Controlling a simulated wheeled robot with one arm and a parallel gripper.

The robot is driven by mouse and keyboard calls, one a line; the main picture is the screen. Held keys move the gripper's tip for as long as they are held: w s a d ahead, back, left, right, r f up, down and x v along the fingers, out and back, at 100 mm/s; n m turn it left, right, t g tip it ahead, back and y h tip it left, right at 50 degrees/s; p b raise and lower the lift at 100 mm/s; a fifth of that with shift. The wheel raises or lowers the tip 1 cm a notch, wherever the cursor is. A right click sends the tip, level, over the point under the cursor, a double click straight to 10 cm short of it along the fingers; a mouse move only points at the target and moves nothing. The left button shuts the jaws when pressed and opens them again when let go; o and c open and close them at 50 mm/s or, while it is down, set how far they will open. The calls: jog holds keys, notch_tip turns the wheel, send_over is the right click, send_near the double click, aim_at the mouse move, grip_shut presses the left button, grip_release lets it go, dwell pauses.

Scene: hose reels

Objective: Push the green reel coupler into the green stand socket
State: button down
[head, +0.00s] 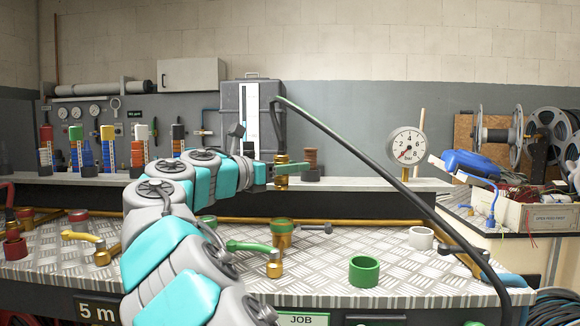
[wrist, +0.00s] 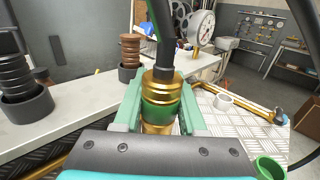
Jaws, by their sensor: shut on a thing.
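My gripper (head: 276,168) is shut on the brass coupler (head: 281,182) of the black hose, holding it upright above the bench. In the wrist view, the coupler (wrist: 160,88) has a green band and sits between the fingers (wrist: 160,108), with the hose (wrist: 161,35) rising from its top. A brass fitting with a green band (head: 282,234), which looks like the green stand socket, stands on the bench below the coupler in the head view, with a gap between them. Their depth alignment is unclear. The wrist view does not clearly show the socket.
An open green cup (head: 364,271) and a white cup (head: 421,238) stand on the bench to the right. A green-handled valve (head: 252,246) is left of the socket. The hose (head: 385,172) slopes down right past a pressure gauge (head: 406,146). A brown ribbed piece (head: 311,160) stands behind.

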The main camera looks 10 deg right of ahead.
jog(key=shift+f+b, duration=0.75)
jog(key=shift+f, duration=2.15)
jog(key=shift+p, duration=0.8)
jog(key=shift+f, duration=1.85)
jog(key=shift+c, duration=2)
grip_release()
jog(key=shift+d+f, duration=0.1)
jog(key=shift+f, duration=0.05)
